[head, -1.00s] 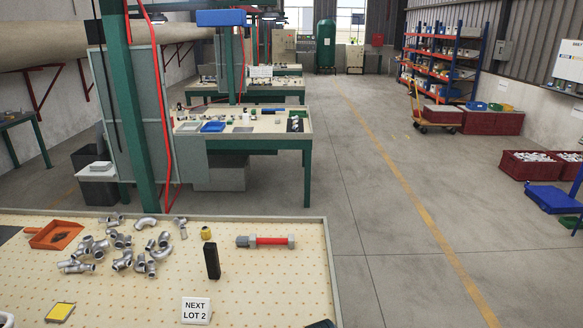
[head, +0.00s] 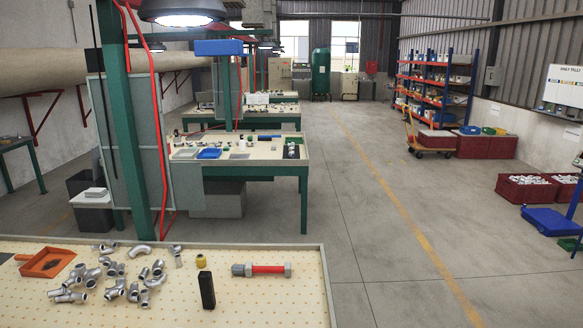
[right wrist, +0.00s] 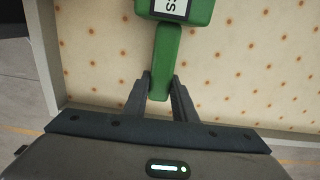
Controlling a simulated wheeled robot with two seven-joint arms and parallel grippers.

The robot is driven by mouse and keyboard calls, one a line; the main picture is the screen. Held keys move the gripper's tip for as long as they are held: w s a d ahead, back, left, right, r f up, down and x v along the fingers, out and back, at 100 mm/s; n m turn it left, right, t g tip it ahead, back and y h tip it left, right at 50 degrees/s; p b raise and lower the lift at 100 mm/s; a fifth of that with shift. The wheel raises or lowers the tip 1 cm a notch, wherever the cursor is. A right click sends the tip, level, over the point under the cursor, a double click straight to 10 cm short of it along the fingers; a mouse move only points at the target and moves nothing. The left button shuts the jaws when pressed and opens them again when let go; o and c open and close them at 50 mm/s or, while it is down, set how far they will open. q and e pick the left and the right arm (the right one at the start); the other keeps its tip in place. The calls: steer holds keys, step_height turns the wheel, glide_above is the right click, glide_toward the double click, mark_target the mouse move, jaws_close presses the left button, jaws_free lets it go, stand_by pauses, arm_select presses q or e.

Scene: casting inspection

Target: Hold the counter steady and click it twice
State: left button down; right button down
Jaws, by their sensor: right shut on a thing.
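In the right wrist view a green object (right wrist: 166,55) has a wide head with a white label, partly cut off by the top edge, and a narrower green stem. I cannot tell for sure whether it is the counter. My right gripper (right wrist: 160,92) is shut on the end of the stem, one dark finger on each side, over the perforated cream bench top (right wrist: 240,70). No button shows on it. Neither gripper shows in the head view, and my left gripper is in no view.
On the bench (head: 250,310) in the head view lie several silver pipe fittings (head: 115,275), an orange dustpan (head: 46,263), a yellow ring (head: 201,261), a black upright block (head: 206,290) and a red-and-grey gauge (head: 262,269). A lamp (head: 183,12) hangs above.

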steer(key=c, duration=1.4)
jaws_free()
steer(key=shift+f, duration=0.1)
step_height(320, 180, up, 12)
